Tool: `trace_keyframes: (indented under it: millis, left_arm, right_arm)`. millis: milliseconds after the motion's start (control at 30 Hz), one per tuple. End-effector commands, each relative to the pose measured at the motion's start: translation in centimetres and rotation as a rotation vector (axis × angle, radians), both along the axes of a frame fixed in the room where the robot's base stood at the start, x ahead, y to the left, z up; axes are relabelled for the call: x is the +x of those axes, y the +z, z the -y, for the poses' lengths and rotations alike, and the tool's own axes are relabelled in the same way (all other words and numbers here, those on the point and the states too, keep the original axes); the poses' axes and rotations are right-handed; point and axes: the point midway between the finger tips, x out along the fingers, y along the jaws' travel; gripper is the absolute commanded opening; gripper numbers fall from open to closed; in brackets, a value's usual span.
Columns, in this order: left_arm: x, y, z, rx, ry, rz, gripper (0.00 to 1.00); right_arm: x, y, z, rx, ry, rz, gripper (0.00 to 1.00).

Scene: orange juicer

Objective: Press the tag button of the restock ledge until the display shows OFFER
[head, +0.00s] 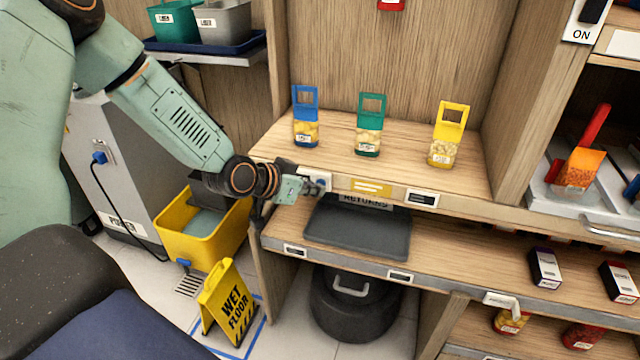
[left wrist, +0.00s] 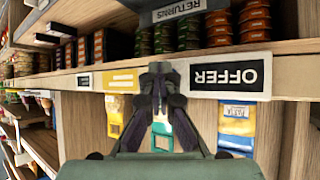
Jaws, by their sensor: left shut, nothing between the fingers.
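In the left wrist view the fingertips (left wrist: 160,72) lie between the display and a yellow tag (left wrist: 120,80). I cannot make out the tag button; the fingers may cover it. Whether they touch the edge I cannot tell. My right gripper is not in view.
A dark RETURNS tray (head: 357,232) lies on the shelf below the ledge. A yellow wet-floor sign (head: 230,300) and bucket (head: 200,232) stand on the floor.

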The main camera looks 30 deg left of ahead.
Motion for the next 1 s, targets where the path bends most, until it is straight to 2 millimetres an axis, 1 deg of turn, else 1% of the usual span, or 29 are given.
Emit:
trace_keyframes:
  millis: [300,667,1000]
  left_arm:
    - [-1.4,0.2,0.3,-0.001,0.001,-0.001,0.00]
    - [-1.7,0.0,0.4,-0.001,0.001,-0.002,0.00]
    - [-4.4,0.2,1.0,-0.003,0.001,-0.004,0.00]
  right_arm:
    - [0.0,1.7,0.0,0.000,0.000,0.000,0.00]
    - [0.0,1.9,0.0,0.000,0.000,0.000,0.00]
    - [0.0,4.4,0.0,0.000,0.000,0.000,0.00]
